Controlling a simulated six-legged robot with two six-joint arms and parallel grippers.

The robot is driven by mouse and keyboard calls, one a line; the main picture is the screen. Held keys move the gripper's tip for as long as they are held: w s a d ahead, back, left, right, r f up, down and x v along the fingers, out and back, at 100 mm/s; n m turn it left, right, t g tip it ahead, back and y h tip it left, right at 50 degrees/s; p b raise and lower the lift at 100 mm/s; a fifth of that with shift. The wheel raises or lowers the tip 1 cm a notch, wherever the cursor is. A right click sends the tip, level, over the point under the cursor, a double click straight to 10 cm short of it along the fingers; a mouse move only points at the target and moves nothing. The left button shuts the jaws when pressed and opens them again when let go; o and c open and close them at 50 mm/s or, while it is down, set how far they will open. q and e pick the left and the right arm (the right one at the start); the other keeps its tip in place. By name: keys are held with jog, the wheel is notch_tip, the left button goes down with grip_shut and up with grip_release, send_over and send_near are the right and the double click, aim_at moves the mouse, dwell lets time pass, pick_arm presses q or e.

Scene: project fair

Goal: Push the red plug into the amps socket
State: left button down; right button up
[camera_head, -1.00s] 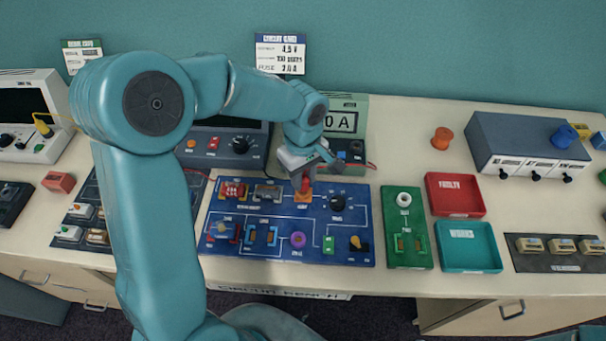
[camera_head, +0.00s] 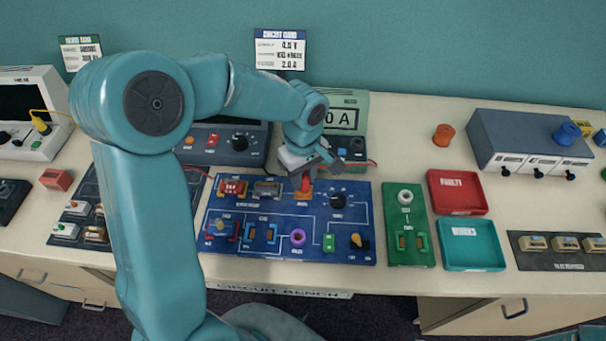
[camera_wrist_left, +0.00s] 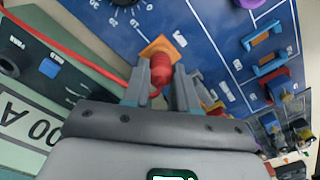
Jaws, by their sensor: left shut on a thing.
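The red plug (camera_head: 305,183) stands on an orange square (camera_wrist_left: 158,47) on the blue circuit board (camera_head: 225,258). My left gripper (camera_head: 306,178) is shut on it from above. In the left wrist view the plug (camera_wrist_left: 160,68) sits between the two grey fingers, its tip at the orange square. A red lead (camera_wrist_left: 75,60) runs to the gripper's side. The meter (camera_head: 350,102) with an "A" display stands just behind, partly hidden by my arm. A dark socket (camera_wrist_left: 8,66) shows on its face in the wrist view; I cannot read its label. My right gripper is out of view.
A green board (camera_head: 408,250), a red tray (camera_head: 432,190) and a teal tray (camera_head: 445,258) lie to the right. A black knob (camera_head: 338,201) is close by the plug. A grey box (camera_head: 490,140) stands at the back right.

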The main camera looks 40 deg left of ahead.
pick_arm(q)
jog(key=shift+f, duration=0.25)
jog(key=shift+c, duration=1.7)
grip_release()
jog(key=shift+r, duration=0.1)
jog(key=shift+r+p, duration=2.5)
jog(key=shift+r, duration=1.45)
